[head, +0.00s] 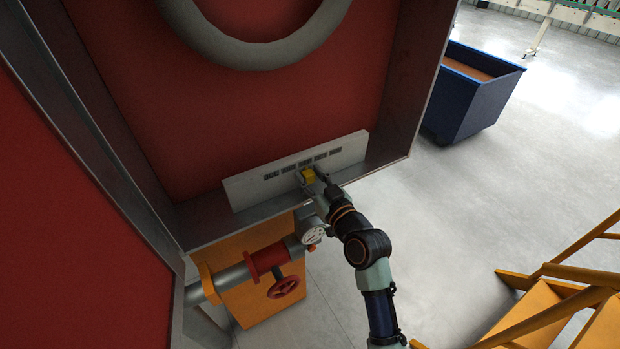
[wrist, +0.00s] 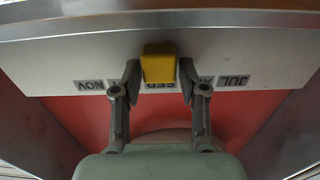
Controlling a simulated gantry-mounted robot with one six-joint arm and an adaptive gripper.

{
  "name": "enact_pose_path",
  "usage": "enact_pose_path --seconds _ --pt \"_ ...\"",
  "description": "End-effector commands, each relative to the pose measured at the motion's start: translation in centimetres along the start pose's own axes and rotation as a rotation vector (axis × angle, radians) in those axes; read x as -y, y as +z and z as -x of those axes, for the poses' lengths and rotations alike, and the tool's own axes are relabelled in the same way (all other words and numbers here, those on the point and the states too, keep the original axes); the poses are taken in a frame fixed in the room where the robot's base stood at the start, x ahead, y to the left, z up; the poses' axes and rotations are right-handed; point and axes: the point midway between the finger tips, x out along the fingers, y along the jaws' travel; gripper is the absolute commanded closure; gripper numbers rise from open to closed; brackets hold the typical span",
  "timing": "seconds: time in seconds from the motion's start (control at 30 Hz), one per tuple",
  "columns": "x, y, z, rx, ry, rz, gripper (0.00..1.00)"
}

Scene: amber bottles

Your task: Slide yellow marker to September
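The yellow marker (head: 308,174) is a small block at the white month strip (head: 245,192). In the wrist view the marker (wrist: 159,64) sits over the middle label, which reads upside down as SEP (wrist: 160,86) and is partly covered. My gripper (wrist: 160,78) has one fingertip on each side of the marker, close against it, and appears shut on it. In the head view my gripper (head: 311,178) reaches the strip from below right. JUL (wrist: 234,81) and NOV (wrist: 90,85) show at the sides; the labels between are partly hidden by the fingers.
The strip stands on a grey metal ledge in a red recess with a grey ring (head: 255,52) above. Below are a red valve wheel (head: 283,287), a pipe and a gauge (head: 313,234). A blue bin (head: 470,105) and yellow stairs (head: 560,300) stand to the right.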

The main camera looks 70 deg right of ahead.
Motion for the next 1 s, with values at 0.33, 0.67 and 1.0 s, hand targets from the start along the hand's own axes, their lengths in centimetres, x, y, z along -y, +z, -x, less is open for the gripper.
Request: enact_pose_path --seconds 0.33,0.67,1.0 --pt "0.0 -0.1 0.1 -0.002 0.001 0.000 0.42" --pt "-0.1 0.1 6.0 -0.001 0.003 -0.001 0.42" --pt "0.0 0.0 11.8 -0.001 0.001 0.000 0.42"
